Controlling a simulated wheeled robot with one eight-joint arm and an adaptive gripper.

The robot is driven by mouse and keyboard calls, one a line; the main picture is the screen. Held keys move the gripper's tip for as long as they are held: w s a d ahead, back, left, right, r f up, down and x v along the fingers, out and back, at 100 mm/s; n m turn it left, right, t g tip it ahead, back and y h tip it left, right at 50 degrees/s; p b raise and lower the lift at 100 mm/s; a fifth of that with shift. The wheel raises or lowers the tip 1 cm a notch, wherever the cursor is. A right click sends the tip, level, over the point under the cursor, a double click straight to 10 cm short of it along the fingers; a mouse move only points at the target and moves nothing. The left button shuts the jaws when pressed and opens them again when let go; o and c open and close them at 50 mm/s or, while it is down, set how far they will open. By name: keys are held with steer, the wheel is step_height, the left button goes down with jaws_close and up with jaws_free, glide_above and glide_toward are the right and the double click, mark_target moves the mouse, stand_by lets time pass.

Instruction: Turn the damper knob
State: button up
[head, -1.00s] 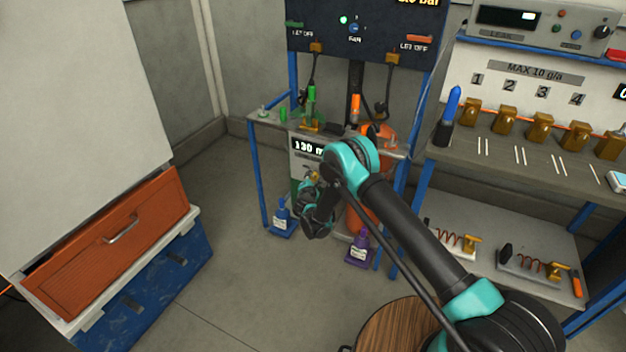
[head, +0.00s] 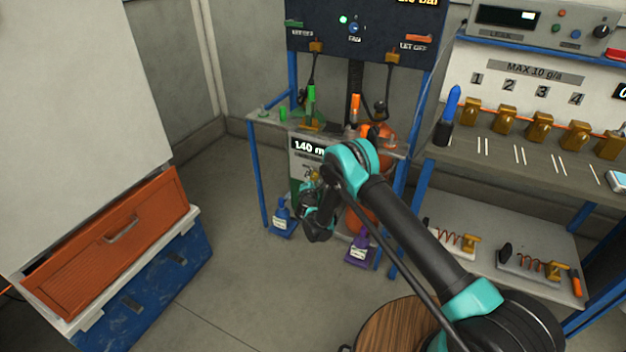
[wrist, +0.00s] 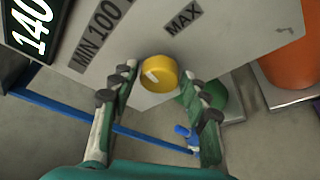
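The damper knob (wrist: 159,73) is a round yellow knob with a white mark, on a grey panel below the labels MIN 100 (wrist: 100,36) and MAX (wrist: 182,19). In the wrist view my gripper (wrist: 158,76) has one fingertip at each side of the knob, closed in on its edges. The fingertip contact itself is hard to see. The display (wrist: 30,22) reads 140. In the head view the display (head: 307,147) is partly hidden by my arm, and my gripper (head: 313,190) is at the panel's front.
An orange tank (head: 360,215) is behind my arm. The workbench (head: 500,160) is at right, an orange drawer (head: 110,245) at left. Open floor lies between.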

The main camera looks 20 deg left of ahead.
steer(key=shift+o, duration=0.6)
steer(key=v, duration=0.7)
steer(key=shift+s, duration=0.2)
